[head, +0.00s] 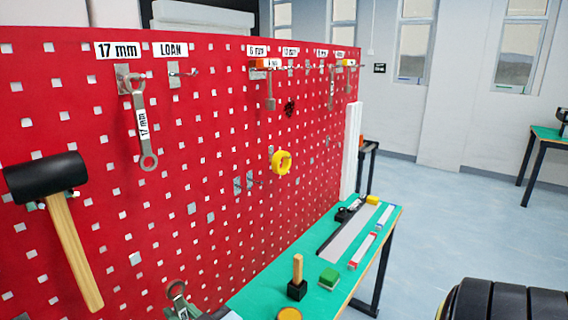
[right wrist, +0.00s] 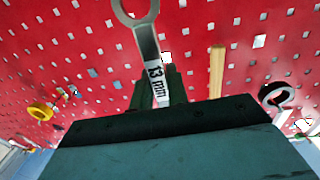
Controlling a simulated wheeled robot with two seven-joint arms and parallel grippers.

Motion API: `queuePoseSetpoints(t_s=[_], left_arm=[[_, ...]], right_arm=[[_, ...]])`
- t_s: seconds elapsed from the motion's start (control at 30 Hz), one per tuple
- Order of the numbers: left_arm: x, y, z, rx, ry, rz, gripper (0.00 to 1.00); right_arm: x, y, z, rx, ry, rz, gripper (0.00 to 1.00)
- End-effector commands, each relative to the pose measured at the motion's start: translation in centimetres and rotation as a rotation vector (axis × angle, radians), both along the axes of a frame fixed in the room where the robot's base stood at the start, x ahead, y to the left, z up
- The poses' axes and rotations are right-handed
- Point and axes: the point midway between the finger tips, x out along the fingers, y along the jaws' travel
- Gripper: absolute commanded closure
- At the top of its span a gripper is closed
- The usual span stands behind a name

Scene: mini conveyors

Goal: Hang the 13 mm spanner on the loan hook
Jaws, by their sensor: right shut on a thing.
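The 13 mm spanner (right wrist: 154,58) is in my right gripper (right wrist: 165,88), its label reading "13 mm" and its ring end pointing away from the jaws. In the head view, my right gripper (head: 184,311) shows at the bottom edge, with the spanner's ring end (head: 177,290) above it, in front of the red board and well below the hooks. The loan hook (head: 183,74) sticks out under the "LOAN" label (head: 171,50) and is empty. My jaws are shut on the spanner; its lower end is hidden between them. My left gripper is not in view.
A 17 mm spanner (head: 139,120) hangs left of the loan hook. A black mallet (head: 46,176) hangs farther left. A yellow ring (head: 281,162) and several small tools hang farther along the red board (head: 110,235). A green bench (head: 253,293) with several items stands below.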

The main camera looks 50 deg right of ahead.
Motion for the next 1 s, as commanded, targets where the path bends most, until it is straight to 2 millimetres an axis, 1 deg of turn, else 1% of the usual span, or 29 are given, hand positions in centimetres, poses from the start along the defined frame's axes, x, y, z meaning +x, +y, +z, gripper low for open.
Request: queuePoseSetpoints(t_s=[0.07, 0.17, 0.2, 0.27, 0.3, 0.37, 0.4, 0.47, 0.5, 0.6, 0.7, 0.8, 0.83, 0.9, 1.0], left_arm=[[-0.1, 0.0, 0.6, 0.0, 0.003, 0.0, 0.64], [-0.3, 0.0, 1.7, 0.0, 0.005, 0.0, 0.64], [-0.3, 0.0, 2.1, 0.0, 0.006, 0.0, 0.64], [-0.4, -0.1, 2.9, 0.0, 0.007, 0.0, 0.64], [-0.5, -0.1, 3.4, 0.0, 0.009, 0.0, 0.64], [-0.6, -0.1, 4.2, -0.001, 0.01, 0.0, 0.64], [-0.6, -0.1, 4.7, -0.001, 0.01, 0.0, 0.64], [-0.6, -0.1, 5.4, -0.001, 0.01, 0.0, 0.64], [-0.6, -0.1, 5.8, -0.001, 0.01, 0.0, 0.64], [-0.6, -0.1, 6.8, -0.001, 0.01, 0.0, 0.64], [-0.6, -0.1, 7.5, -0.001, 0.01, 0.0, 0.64], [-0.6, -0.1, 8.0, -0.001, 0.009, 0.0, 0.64], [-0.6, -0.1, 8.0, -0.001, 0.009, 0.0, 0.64], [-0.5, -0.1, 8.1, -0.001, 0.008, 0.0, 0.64], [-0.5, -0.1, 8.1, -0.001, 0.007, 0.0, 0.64]], right_arm=[[0.5, -1.5, 1.6, -0.008, -0.008, -0.004, 1.0], [1.3, -4.4, 4.5, -0.013, -0.013, -0.012, 1.0], [1.7, -5.7, 6.1, -0.016, -0.015, -0.014, 1.0], [2.2, -7.8, 8.8, -0.017, -0.017, -0.016, 1.0], [2.4, -9.0, 10.9, -0.018, -0.019, -0.014, 1.0], [2.7, -10.7, 14.0, -0.019, -0.02, -0.012, 1.0], [2.8, -11.7, 16.1, -0.019, -0.02, -0.008, 1.0], [2.7, -12.9, 19.4, -0.019, -0.021, 0.002, 1.0], [2.7, -13.5, 21.5, -0.019, -0.021, 0.009, 1.0], [2.2, -14.4, 26.3, -0.016, -0.02, 0.031, 1.0], [1.5, -14.7, 29.9, -0.012, -0.019, 0.051, 1.0], [0.9, -14.7, 32.2, -0.008, -0.017, 0.066, 1.0], [0.7, -14.7, 32.7, -0.008, -0.017, 0.068, 1.0], [0.5, -14.6, 33.3, -0.005, -0.015, 0.073, 1.0], [0.4, -14.6, 33.6, -0.002, -0.012, 0.076, 1.0]])
